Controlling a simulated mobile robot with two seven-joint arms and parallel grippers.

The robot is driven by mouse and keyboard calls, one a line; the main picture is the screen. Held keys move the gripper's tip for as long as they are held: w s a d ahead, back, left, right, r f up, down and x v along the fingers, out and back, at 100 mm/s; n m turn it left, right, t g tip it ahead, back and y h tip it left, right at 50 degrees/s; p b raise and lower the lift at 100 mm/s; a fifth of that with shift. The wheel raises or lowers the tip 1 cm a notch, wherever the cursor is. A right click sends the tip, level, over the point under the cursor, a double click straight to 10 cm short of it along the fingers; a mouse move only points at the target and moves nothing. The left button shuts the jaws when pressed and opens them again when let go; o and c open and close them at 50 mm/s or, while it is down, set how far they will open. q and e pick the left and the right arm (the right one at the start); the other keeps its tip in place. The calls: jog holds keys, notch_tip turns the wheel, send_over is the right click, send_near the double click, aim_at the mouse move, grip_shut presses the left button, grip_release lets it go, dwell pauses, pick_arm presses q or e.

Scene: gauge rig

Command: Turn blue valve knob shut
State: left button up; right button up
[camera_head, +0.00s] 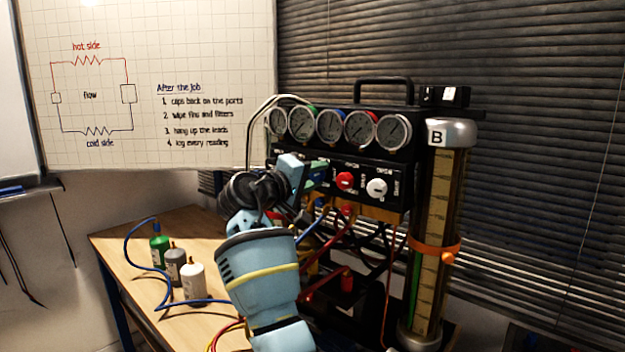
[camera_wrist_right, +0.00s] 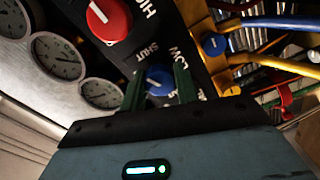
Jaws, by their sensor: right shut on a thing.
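The gauge rig (camera_head: 350,192) stands on the wooden table with a black panel of valve knobs below its gauges. The blue valve knob (camera_wrist_right: 158,80) sits on this panel between the words SHUT and LOW in the right wrist view. My right gripper (camera_wrist_right: 158,88) has its two green fingers on either side of the blue knob, shut on it. Where the knob's pointer aims is too unclear to tell. My left gripper is not in view.
A red knob (camera_head: 345,181) and a white knob (camera_head: 377,188) are to the right on the panel. Hoses hang below it. Several bottles (camera_head: 193,281) stand on the table (camera_head: 130,245) at left. A tall cylinder (camera_head: 437,245) stands right.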

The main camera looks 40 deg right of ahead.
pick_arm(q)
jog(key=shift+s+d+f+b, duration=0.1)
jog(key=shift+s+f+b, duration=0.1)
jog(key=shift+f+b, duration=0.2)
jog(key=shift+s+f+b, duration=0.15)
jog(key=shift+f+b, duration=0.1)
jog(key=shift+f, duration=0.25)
pick_arm(e)
jog(key=m, duration=0.4)
jog(key=shift+f+m, duration=0.1)
jog(key=shift+m, duration=0.2)
jog(key=o, duration=1)
jog(key=shift+c, duration=0.2)
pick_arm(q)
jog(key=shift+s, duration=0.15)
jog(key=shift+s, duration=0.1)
pick_arm(e)
jog(key=shift+a, duration=0.55)
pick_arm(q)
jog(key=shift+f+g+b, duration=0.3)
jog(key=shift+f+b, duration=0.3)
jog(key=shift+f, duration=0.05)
pick_arm(e)
jog(key=a, duration=0.6)
jog(key=shift+s+a, duration=0.35)
